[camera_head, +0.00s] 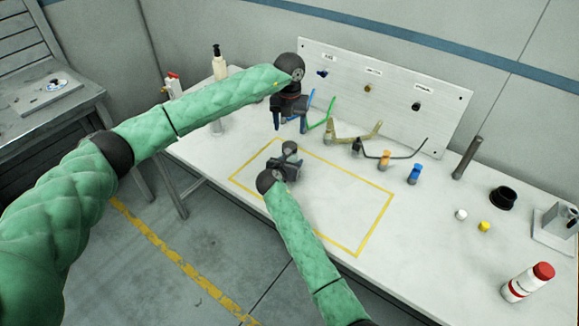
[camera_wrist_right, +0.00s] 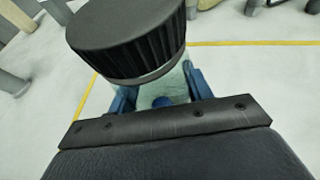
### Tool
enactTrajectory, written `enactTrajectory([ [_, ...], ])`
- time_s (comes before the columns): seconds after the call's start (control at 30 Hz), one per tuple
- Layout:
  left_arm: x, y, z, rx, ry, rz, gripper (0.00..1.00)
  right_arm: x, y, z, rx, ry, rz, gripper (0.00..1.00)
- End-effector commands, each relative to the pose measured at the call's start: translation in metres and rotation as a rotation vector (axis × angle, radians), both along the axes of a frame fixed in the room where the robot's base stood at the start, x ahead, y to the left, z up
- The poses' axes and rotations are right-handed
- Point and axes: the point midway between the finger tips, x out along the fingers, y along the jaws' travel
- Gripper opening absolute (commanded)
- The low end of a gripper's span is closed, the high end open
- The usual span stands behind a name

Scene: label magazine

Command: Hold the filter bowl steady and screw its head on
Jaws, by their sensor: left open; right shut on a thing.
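The filter bowl (camera_wrist_right: 157,93) is pale and translucent in the right wrist view, between the blue fingers of my right gripper (camera_wrist_right: 160,100). The black ribbed head (camera_wrist_right: 130,45) sits on top of the bowl in that view, and shows as a small dark knob (camera_head: 290,147) in the head view. How tightly it is seated I cannot tell. My right gripper (camera_head: 287,166) is shut on the bowl over the yellow-outlined area, hiding most of it in the head view. My left gripper (camera_head: 290,122) is open and empty, above and apart from the head, fingers pointing down.
An upright panel (camera_head: 435,118) with labels and pegs stands at the back, with bent coloured pieces before it. The yellow-outlined area (camera_head: 345,200) is mostly clear.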

Motion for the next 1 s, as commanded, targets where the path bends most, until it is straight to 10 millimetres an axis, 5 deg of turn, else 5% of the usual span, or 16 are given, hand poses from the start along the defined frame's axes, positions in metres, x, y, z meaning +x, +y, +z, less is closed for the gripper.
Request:
enactTrajectory([
  [0.4, -0.0001, 0.0002, 0.0000, 0.001, 0.000, 0.368, 0.65, 0.0001, 0.0001, 0.0003, 0.000, 0.000, 0.000, 0.00],
  [1.0, -0.0003, 0.0002, -0.0062, 0.001, 0.001, 0.388, 0.65, 0.0001, 0.0001, 0.0002, 0.000, 0.000, 0.000, 0.00],
])
